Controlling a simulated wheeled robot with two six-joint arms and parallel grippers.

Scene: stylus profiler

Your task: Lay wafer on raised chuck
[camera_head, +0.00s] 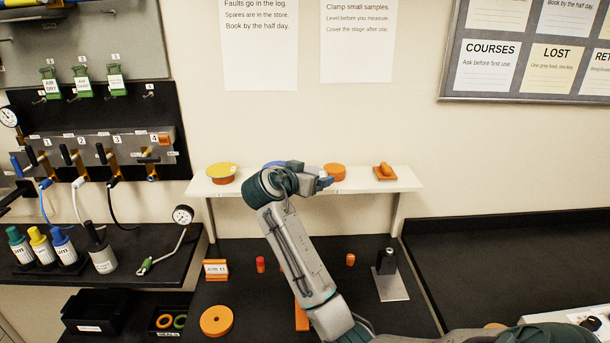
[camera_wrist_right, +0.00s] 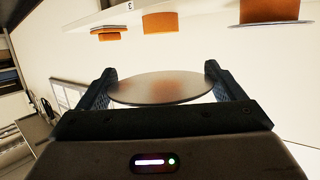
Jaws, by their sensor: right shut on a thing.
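The wafer (camera_wrist_right: 160,88) is a thin grey-brown disc in the right wrist view. My right gripper (camera_wrist_right: 160,80) is shut on it, with one dark finger at each side edge. In the head view my right arm reaches up to the wall shelf, and the right gripper (camera_head: 323,182) is in front of the shelf, partly hidden by its own wrist. The wafer cannot be made out there. I cannot tell which thing is the raised chuck. A black post on a metal plate (camera_head: 392,287) stands on the dark bench, right of my arm. My left gripper is not in view.
The white shelf (camera_head: 240,187) holds a yellow-topped orange stand (camera_head: 222,173), an orange round stand (camera_head: 335,172) and an orange handled piece (camera_head: 384,172). An orange ring (camera_head: 216,321) and a job sign (camera_head: 216,269) are on the bench. The right-hand black worktop (camera_head: 500,262) is largely clear.

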